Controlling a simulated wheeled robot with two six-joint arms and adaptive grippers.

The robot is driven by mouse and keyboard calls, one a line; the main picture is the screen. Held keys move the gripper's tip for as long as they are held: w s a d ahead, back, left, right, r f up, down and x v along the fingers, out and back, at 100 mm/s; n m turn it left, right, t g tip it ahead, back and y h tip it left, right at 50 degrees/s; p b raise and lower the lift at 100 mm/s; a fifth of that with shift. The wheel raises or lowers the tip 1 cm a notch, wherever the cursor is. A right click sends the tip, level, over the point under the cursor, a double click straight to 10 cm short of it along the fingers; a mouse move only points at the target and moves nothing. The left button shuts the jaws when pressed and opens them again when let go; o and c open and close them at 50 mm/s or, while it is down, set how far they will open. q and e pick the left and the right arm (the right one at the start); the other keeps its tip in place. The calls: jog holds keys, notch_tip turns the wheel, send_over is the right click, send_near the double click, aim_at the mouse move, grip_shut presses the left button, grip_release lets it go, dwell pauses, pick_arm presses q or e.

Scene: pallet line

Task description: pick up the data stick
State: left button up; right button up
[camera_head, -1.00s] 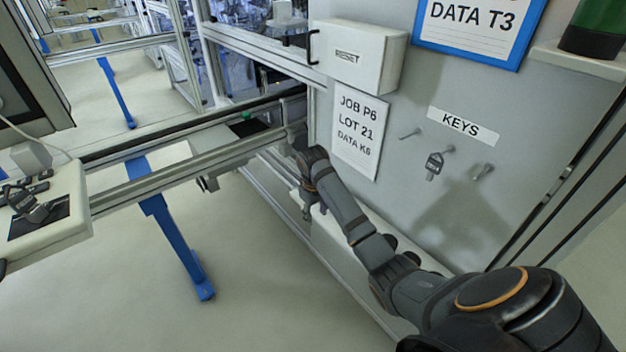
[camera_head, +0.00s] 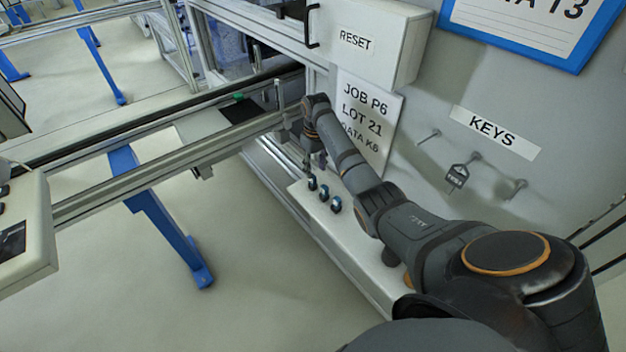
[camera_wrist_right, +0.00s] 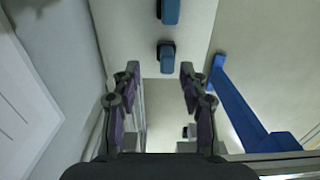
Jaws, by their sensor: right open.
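Several small dark sticks with blue parts stand in a row on a white ledge (camera_head: 345,235) below the wall panel. They are the near stick (camera_head: 336,204), the middle one (camera_head: 324,193) and the far one (camera_head: 311,183). I cannot tell which is the data stick. My right gripper (camera_head: 312,160) points down near the far end of the row. In the right wrist view, my right gripper (camera_wrist_right: 160,72) is open and empty. One blue stick (camera_wrist_right: 166,55) shows just ahead of the gap between its fingertips, and another (camera_wrist_right: 170,10) is farther up. My left gripper is not in view.
A label sheet (camera_head: 366,120) and a RESET box (camera_head: 368,42) are on the wall close to my right arm. A key tag (camera_head: 457,177) hangs on a hook under the KEYS sign (camera_head: 495,132). A conveyor rail (camera_head: 170,172) with a blue leg (camera_head: 160,220) runs at left.

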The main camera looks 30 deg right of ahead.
aim_at(313, 176)
jog(key=shift+s+a+f+p, duration=0.1)
jog(key=shift+a+f+p, duration=0.15)
jog(key=shift+f, duration=0.35)
jog(key=shift+a+f+p, duration=0.15)
jog(key=shift+a+f, duration=0.15)
jog(key=shift+f, duration=0.3)
jog(key=shift+d+f, duration=0.1)
jog(key=shift+f, duration=0.85)
jog(key=c, duration=0.4)
grip_shut()
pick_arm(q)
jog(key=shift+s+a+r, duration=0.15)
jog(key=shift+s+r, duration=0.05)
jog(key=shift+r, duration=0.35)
pick_arm(e)
jog(key=shift+r, duration=0.1)
